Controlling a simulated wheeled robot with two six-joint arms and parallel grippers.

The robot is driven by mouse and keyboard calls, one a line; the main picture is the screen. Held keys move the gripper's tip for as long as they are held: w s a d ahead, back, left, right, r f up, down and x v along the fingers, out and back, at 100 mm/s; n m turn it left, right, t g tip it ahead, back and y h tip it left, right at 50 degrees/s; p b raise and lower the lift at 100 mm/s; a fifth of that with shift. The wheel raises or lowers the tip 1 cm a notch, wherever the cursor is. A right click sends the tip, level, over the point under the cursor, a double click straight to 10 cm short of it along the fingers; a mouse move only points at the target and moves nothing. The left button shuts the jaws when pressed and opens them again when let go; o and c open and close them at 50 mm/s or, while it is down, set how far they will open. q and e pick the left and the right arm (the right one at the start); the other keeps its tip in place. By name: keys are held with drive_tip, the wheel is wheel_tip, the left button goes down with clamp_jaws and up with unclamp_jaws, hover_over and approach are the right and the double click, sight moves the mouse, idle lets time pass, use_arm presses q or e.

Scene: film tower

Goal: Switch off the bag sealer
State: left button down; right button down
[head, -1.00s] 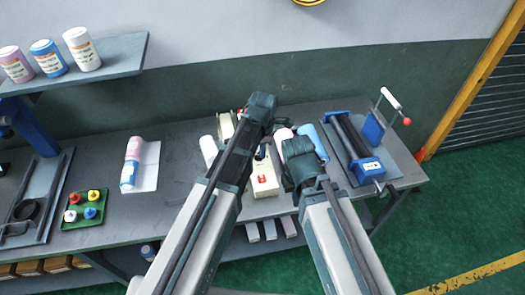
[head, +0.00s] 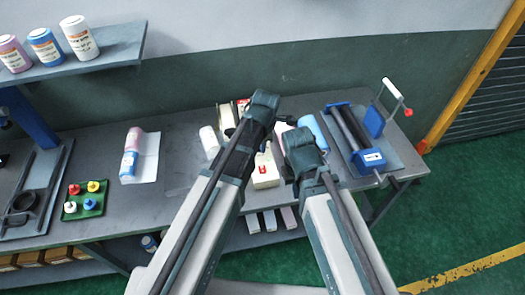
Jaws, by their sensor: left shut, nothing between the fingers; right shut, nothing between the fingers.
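The bag sealer (head: 264,178) is a cream-coloured device with a red switch (head: 262,170) on its near end. It stands on the grey bench in the middle of the head view, partly behind my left arm. My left gripper (head: 268,142) is over the far part of the sealer, shut and empty, mostly hidden by its own arm. My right gripper (head: 301,150) is just right of the sealer, shut and empty, its fingers hidden by the wrist. I cannot tell whether either touches the sealer, or which way the switch is set.
A blue roller device (head: 371,158) with a raised handle stands at the bench's right end. A white bottle (head: 209,142) and blue cylinder (head: 313,130) flank my arms. A green tray (head: 84,202) with coloured knobs lies left.

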sight(261, 169)
use_arm(q)
drive_tip(key=f+b, duration=0.4)
drive_tip(key=w+f+b, duration=0.1)
drive_tip(key=f+b, duration=0.3)
drive_tip(key=w+f+b, duration=0.1)
drive_tip(key=f+b, duration=0.3)
drive_tip(key=f, duration=0.1)
drive_tip(key=shift+a+f+b, duration=0.1)
drive_tip(key=shift+a+b, duration=0.2)
drive_tip(key=shift+w+f, duration=0.15)
drive_tip(key=shift+w, duration=0.1)
drive_tip(key=shift+a+f+g+b, duration=0.15)
drive_tip(key=shift+g+b, duration=0.3)
drive_tip(key=shift+g, duration=0.25)
drive_tip(key=shift+s+h, duration=0.1)
drive_tip(key=shift+h, duration=0.2)
drive_tip(key=shift+s+f, duration=0.15)
drive_tip(key=shift+s, duration=0.1)
